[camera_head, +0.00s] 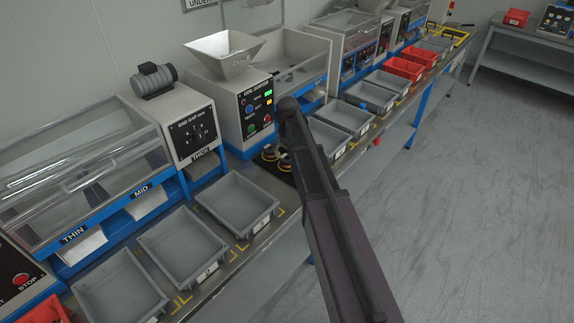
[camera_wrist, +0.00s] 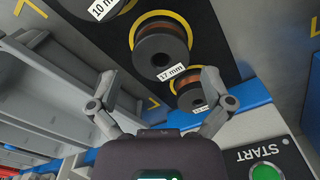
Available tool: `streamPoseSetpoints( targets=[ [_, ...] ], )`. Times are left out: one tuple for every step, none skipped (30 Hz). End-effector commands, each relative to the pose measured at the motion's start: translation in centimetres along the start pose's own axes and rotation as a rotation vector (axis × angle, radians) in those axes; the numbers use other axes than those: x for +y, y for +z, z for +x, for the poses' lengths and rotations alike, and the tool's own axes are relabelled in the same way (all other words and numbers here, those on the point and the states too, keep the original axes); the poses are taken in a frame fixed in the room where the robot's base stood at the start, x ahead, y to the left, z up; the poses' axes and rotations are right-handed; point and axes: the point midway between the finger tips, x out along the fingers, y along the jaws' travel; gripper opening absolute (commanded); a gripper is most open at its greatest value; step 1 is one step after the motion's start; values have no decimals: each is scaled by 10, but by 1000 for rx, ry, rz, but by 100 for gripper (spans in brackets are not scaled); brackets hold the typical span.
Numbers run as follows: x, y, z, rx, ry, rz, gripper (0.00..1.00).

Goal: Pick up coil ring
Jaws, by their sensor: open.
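Coil rings, dark spools with copper-coloured windings, sit in yellow-ringed spots on a black mat (camera_wrist: 215,45). In the wrist view one coil ring (camera_wrist: 160,48), labelled 17 mm, is at the top centre. Another coil ring (camera_wrist: 192,94) lies below right of it, its label partly covered by my right finger. A third, labelled 10 mm (camera_wrist: 103,8), is cut off at the top edge. In the head view a coil ring (camera_head: 270,152) shows beside my arm. My gripper (camera_wrist: 158,84) is open and empty, its fingers apart; the arm hides it in the head view.
Grey bins (camera_head: 237,200) line the bench to the left, and more grey bins (camera_head: 343,117) and red bins (camera_head: 388,81) to the right. The floor at right is clear.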

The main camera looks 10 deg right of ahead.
Motion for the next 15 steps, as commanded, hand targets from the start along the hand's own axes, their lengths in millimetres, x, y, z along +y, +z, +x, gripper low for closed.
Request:
streamPoseSetpoints(
  targets=[
    [0,-1,8,0,0,0,100],
    [0,-1,11,0,0,0,100],
    [-1,-2,14,0,0,0,100],
    [-1,-2,16,0,0,0,100],
    [-1,-2,18,0,0,0,100],
    [-1,-2,21,0,0,0,100],
    [-1,-2,23,0,0,0,100],
    [-1,-2,25,0,0,0,100],
    [-1,-2,28,0,0,0,100],
    [-1,-2,29,0,0,0,100],
    [-1,-2,30,0,0,0,100],
    [-1,-2,32,0,0,0,100],
    [-1,-2,33,0,0,0,100],
    [-1,-2,33,0,0,0,100],
    [-1,-2,34,0,0,0,100]
  ],
)
